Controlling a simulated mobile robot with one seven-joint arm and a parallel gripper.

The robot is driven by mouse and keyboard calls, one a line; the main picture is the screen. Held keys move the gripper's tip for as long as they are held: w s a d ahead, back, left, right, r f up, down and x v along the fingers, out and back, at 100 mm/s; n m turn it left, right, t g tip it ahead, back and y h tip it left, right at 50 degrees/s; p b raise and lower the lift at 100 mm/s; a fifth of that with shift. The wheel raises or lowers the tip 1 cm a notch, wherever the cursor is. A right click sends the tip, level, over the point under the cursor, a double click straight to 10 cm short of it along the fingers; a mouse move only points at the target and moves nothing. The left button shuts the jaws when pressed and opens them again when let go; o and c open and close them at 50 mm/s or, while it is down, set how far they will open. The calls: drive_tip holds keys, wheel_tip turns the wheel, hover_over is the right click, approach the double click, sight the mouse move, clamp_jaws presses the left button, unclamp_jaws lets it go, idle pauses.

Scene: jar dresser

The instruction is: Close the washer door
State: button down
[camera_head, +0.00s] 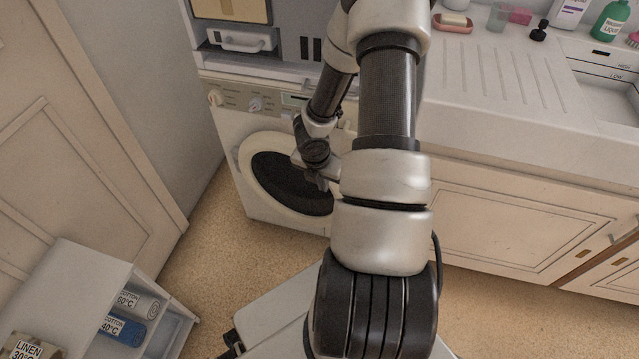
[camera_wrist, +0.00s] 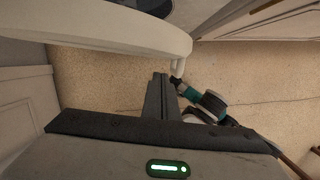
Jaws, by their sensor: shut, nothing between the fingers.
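The door looks ajar there; how far is hard to tell. My gripper (camera_head: 322,185) is in front of the door. In the wrist view its dark fingers (camera_wrist: 160,80) are together and empty, just below the door's edge; contact is unclear.
A white shelf unit (camera_head: 85,275) with rolled towels stands at lower left, near a panelled room door (camera_head: 60,150). Cabinets (camera_head: 510,215) under the sink counter (camera_head: 500,85) are on the right.

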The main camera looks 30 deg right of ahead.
drive_tip(key=shift+w+d+r, duration=0.1)
drive_tip(key=shift+w+d, duration=0.25)
drive_tip(key=shift+d, duration=0.25)
drive_tip(key=shift+w+d+r, duration=0.1)
drive_tip(key=shift+w+d, duration=0.2)
drive_tip(key=shift+d, duration=0.3)
drive_tip(key=d+p, duration=0.1)
drive_tip(key=w+d+p, duration=0.1)
drive_tip(key=d+n+p, duration=0.1)
drive_tip(key=p, duration=0.1)
drive_tip(key=shift+w+d+r, duration=0.15)
drive_tip(key=shift+w+r, duration=0.05)
drive_tip(key=shift+w, duration=0.1)
drive_tip(key=shift+w+d+f, duration=0.1)
drive_tip(key=shift+d+f, duration=0.1)
drive_tip(key=shift+d, duration=0.05)
drive_tip(key=shift+a, duration=0.1)
